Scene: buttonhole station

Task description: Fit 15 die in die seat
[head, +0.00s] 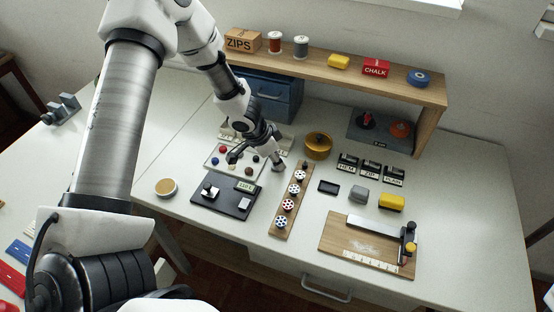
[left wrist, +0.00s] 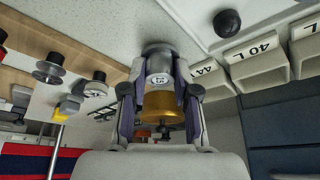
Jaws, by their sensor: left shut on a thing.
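My left gripper (head: 276,158) is shut on a small grey metal cylinder (head: 279,166), held near the button tray. In the left wrist view the cylinder (left wrist: 158,58) sits between the fingertips of my left gripper (left wrist: 158,82); its end has a small white marked disc, too small to read surely. It looks like the die. A dark plate (head: 226,208) lies left of the gripper, with a black block with a white part (head: 210,190), a pale square piece and a label. I cannot make out which part is the die seat. My right gripper is out of view.
A wooden strip with several bobbins (head: 275,229) lies just right of the gripper. A brass pot (head: 318,146) stands behind right. A tray of coloured buttons (head: 222,167) is left of the gripper. A ruler board (head: 345,238) lies front right; a wooden shelf (head: 345,77) stands behind.

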